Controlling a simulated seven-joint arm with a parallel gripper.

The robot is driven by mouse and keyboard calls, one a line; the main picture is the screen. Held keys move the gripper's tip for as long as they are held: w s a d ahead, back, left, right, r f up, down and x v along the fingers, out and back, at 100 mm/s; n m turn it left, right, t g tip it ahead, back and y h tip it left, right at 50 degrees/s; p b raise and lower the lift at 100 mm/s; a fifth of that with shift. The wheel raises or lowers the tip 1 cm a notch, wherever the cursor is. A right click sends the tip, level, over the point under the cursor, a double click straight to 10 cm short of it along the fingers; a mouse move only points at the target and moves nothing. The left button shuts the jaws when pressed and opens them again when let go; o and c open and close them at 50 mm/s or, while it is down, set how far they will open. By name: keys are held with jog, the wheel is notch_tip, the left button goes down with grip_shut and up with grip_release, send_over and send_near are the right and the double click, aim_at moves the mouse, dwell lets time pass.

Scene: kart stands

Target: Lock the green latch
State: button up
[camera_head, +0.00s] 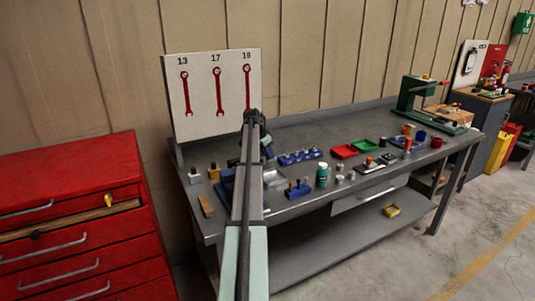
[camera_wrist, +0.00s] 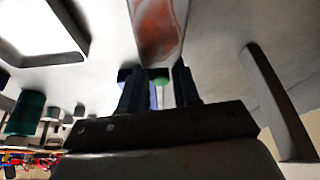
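A small green round-topped part (camera_wrist: 161,81), possibly the green latch, shows in the wrist view between the fingertips of my gripper (camera_wrist: 159,88). A blue part (camera_wrist: 153,97) is close beside it. The two dark fingers stand apart with a gap between them, and I see no clear contact with the green part. In the head view my gripper (camera_head: 266,147) is over the back left of the grey workbench (camera_head: 300,216). My arm hides what lies under it there, so I cannot make out the latch in that view.
A blue socket rack (camera_head: 300,157), a red tray (camera_head: 344,151), a green tray (camera_head: 367,146) and a teal bottle (camera_head: 322,174) stand right of my arm. A tool board (camera_head: 200,85) rises behind. A red cabinet (camera_head: 75,185) has an open drawer at left.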

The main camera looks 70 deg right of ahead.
grip_shut()
dwell(0.3)
jog(key=shift+s+d, duration=1.05)
jog(key=shift+o, duration=1.6)
grip_release()
jog(key=shift+r, duration=0.1)
jog(key=v, duration=1.3)
jog(key=shift+r, duration=0.35)
